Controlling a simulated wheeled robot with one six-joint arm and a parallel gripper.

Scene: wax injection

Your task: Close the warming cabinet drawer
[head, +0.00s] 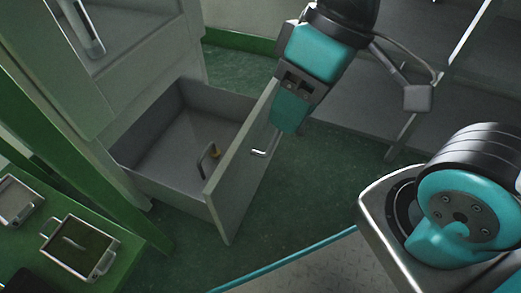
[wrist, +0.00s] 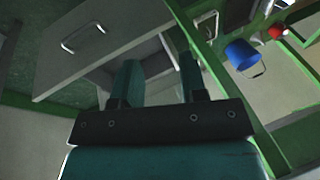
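The warming cabinet drawer (head: 232,180) is pulled well out, low in the grey cabinet (head: 150,70). Its inside shows, with a small handled object (head: 208,160) in it. The drawer's bar handle (head: 264,147) is on the outer front face. In the wrist view the drawer front (wrist: 95,70) with its handle (wrist: 83,37) is at upper left. My gripper (head: 284,128) points down by the upper edge of the drawer front, near the handle; contact cannot be told. In the wrist view my gripper's fingers (wrist: 158,76) are apart with nothing held between them.
A green table (head: 40,240) at lower left holds metal trays (head: 78,248). Grey shelving (head: 350,110) stands behind my arm. The green floor (head: 235,65) is clear around the drawer. A blue bucket (wrist: 241,54) shows in the wrist view.

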